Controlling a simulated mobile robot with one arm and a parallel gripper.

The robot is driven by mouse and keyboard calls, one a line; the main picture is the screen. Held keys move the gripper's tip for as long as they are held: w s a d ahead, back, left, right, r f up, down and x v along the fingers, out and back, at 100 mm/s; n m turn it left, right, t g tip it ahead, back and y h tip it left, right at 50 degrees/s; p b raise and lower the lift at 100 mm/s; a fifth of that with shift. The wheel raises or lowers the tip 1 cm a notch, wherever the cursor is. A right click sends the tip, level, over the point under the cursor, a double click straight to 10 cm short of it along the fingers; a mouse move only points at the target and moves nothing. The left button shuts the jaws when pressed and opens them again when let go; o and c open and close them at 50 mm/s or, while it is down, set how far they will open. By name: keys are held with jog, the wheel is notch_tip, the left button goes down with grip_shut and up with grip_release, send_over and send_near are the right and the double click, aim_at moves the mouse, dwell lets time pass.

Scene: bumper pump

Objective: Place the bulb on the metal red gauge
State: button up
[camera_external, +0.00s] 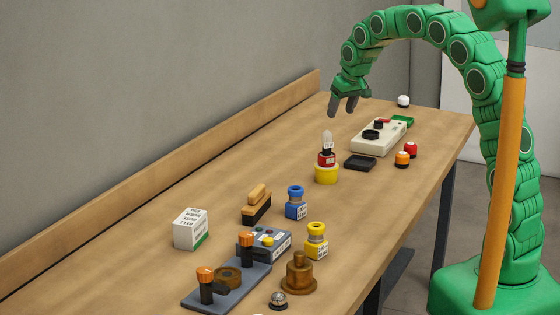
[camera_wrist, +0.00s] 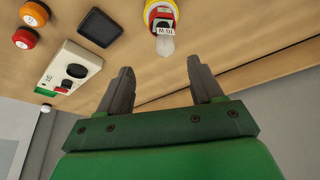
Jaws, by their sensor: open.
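The bulb (camera_external: 327,139) is clear glass and points upright. It sits in a red, white-labelled collar (camera_external: 326,159) on a round yellow base (camera_external: 326,174) near the middle of the table. In the wrist view the bulb (camera_wrist: 166,45) shows at the top, beyond and between my fingers. My gripper (camera_external: 343,108) is open and empty, above the table and behind the bulb, apart from it. Its two fingers (camera_wrist: 160,68) are spread in the wrist view. I cannot tell for certain which thing is the metal red gauge.
Blue (camera_external: 296,203) and yellow (camera_external: 316,241) labelled holders stand nearer. A wooden ledge (camera_external: 160,203) runs along the wall.

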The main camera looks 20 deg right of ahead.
jog(key=s+d+r+m+g, duration=0.1)
jog(key=s+d, duration=0.4)
jog(key=s, duration=0.2)
jog(key=s+d+g+h, duration=0.1)
jog(key=s+d, duration=0.3)
jog(key=s, duration=0.4)
jog(key=s+d+r+m+g, duration=0.1)
jog(key=s+d, duration=0.4)
jog(key=s, duration=0.2)
jog(key=s+d+f+g, duration=0.1)
jog(key=s+d+f, duration=0.1)
jog(key=s, duration=1.1)
jog(key=s+d+f+m+g, duration=0.1)
jog(key=s+d, duration=0.3)
jog(key=s, duration=1)
jog(key=shift+s+f+g, duration=0.3)
jog(key=shift+f+g, duration=0.15)
jog(key=shift+g, duration=0.05)
